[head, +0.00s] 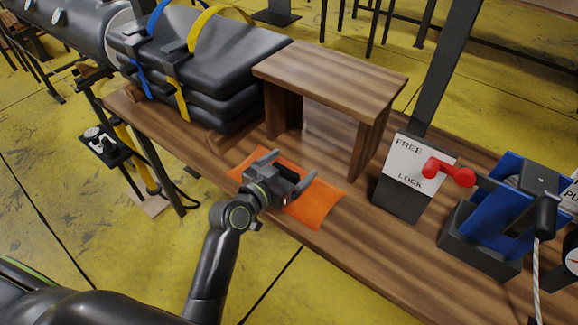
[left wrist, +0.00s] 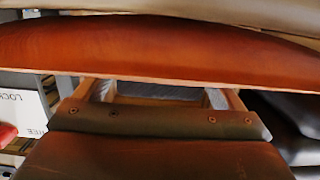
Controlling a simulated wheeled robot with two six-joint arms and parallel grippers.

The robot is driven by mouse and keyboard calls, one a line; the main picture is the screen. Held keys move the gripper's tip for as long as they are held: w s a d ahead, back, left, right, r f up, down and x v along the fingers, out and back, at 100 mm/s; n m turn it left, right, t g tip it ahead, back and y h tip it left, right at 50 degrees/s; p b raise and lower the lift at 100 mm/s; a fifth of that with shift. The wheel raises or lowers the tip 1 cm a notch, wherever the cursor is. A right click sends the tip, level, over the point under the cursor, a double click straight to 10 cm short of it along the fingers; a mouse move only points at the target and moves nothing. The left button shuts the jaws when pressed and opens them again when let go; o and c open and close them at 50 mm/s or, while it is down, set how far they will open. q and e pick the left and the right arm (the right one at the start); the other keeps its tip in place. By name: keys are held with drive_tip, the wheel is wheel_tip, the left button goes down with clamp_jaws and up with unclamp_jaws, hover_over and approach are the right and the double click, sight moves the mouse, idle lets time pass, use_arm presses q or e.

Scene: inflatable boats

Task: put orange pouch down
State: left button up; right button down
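The orange pouch (head: 316,206) lies flat on the wooden bench (head: 340,255), close to its front edge, in front of a small wooden stand. My left gripper (head: 287,170) is over the middle of the pouch and hides part of it. Its two fingers are spread apart, with orange showing between and beyond them. I cannot tell whether the fingers touch the pouch. In the left wrist view a broad orange-brown band (left wrist: 150,52), likely the pouch seen close up, crosses the top; no fingertips show there. My right gripper is not in view.
The wooden stand (head: 330,75) is just behind the pouch. Folded dark boats (head: 215,70) with blue and yellow straps lie to the left. A FREE/LOCK sign (head: 412,165), a red lever (head: 448,172) and a blue device (head: 500,205) stand to the right.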

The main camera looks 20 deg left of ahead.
use_arm(q)
drive_tip(key=shift+r, duration=0.2)
drive_tip(key=shift+s+a+f, duration=0.1)
drive_tip(key=shift+s, duration=0.2)
drive_tip(key=b+v, duration=0.1)
drive_tip(key=v, duration=1)
drive_tip(key=shift+s, duration=0.2)
